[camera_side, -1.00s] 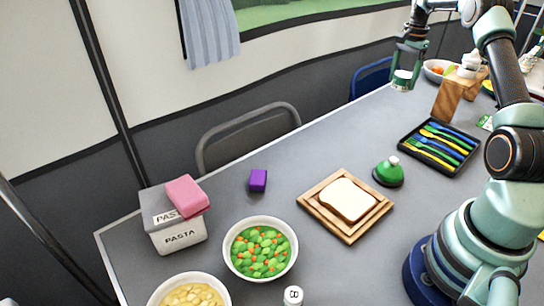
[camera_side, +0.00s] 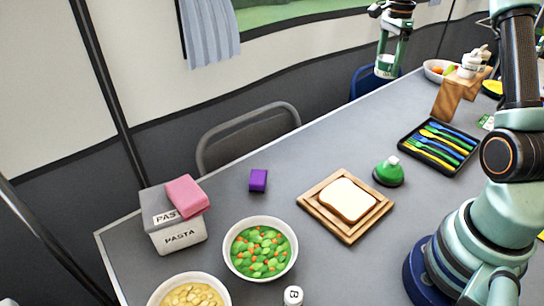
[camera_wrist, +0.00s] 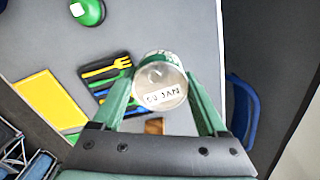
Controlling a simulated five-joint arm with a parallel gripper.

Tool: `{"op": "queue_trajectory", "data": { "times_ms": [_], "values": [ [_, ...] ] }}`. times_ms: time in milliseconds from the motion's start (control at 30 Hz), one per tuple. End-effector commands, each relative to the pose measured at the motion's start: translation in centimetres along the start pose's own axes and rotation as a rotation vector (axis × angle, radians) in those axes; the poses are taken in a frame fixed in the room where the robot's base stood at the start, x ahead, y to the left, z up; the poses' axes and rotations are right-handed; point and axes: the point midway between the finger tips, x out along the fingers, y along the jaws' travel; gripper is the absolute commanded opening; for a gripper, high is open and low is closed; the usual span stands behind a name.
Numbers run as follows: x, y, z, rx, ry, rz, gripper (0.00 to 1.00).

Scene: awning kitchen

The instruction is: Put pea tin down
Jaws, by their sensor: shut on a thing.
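The pea tin (camera_wrist: 160,88) is between the fingers of my gripper (camera_wrist: 160,95) in the wrist view. Its pale round end, marked "09 JAN", faces the camera, with a strip of green side showing. In the side view the tin (camera_side: 386,69) hangs at the lower end of my gripper (camera_side: 388,62), near the top of the picture. It is held clear of the grey table (camera_side: 330,140), and appears in front of the blue chair by the far edge. My gripper is shut on it.
A cutlery tray (camera_side: 404,147), green-domed item (camera_side: 388,172), bread on a wooden board (camera_side: 313,204), wooden stand (camera_side: 448,100) and fruit bowl (camera_side: 428,72) stand on the table. A purple block (camera_side: 258,180), vegetable bowl (camera_side: 231,263) and pasta box (camera_side: 178,236) are leftward. The table's far middle is bare.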

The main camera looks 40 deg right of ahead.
Motion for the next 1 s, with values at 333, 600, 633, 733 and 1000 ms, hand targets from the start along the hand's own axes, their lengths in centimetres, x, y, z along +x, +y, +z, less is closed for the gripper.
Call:
{"op": "queue_trajectory", "data": {
  "times_ms": [333,600,633,733,1000],
  "values": [
    [0.9,2.0,2.8,0.085,0.0,0.0,0.11],
    [6.9,2.1,2.8,0.086,-0.001,0.005,0.11],
    [7.6,2.1,2.8,0.086,-0.001,0.005,0.11],
    [10.1,2.1,2.8,0.086,-0.001,0.005,0.11],
    [15.2,2.0,2.8,0.085,0.0,0.002,0.11]
  ]
}}
